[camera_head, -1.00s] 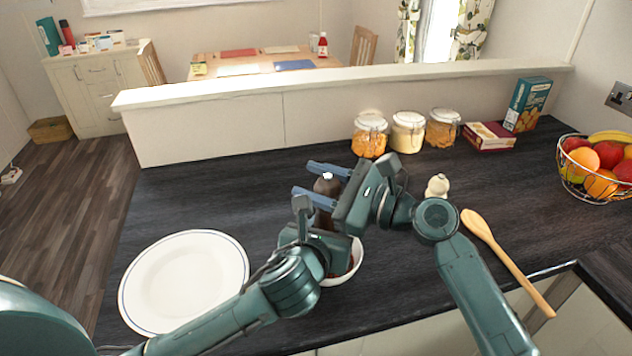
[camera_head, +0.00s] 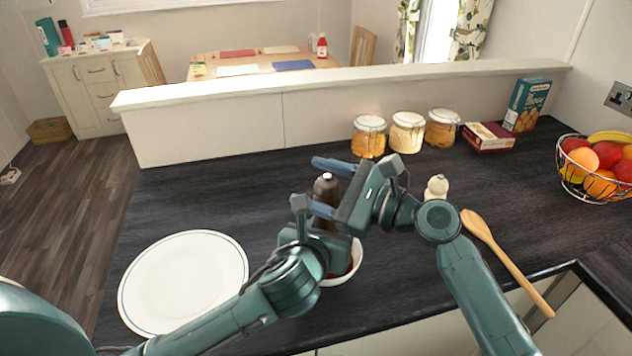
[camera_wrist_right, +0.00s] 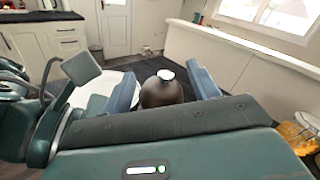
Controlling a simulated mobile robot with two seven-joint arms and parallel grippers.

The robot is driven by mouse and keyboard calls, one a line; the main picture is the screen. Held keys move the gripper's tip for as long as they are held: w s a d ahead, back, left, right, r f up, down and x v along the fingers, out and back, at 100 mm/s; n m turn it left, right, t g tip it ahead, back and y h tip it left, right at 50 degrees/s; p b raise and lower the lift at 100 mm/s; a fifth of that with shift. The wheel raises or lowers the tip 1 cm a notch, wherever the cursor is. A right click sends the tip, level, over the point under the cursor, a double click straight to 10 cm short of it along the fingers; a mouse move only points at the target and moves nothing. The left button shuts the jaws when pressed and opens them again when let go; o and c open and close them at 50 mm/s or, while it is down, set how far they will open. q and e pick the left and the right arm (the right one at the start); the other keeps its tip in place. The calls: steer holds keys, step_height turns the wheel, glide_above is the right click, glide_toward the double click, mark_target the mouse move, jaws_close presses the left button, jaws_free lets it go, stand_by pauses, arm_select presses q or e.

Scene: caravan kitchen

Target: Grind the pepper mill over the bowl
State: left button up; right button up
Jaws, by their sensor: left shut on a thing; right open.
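The dark brown pepper mill (camera_head: 325,188) stands upright above the white bowl (camera_head: 352,268), with its light metal knob on top. My left gripper (camera_head: 324,236) is shut on the mill's lower body, which is mostly hidden by the grippers. My right gripper (camera_head: 305,181) is open, with one blue finger on each side of the mill's head. In the right wrist view the mill's head (camera_wrist_right: 160,92) sits between the two spread fingers. The bowl is partly hidden behind my left gripper and has something red inside.
A white plate (camera_head: 184,282) lies at the left. Jars (camera_head: 407,133), boxes (camera_head: 525,105) and a fruit basket (camera_head: 597,170) stand farther back and right. The back-left counter is clear.

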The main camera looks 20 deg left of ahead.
mark_target(327, 187)
steer(key=s+d, duration=0.1)
steer(key=d, duration=1)
steer(key=shift+s+d, duration=0.25)
steer(key=shift+s, duration=0.15)
step_height(327, 187, up, 7)
stand_by(1.1)
arm_select(q)
steer(key=shift+r, duration=2.55)
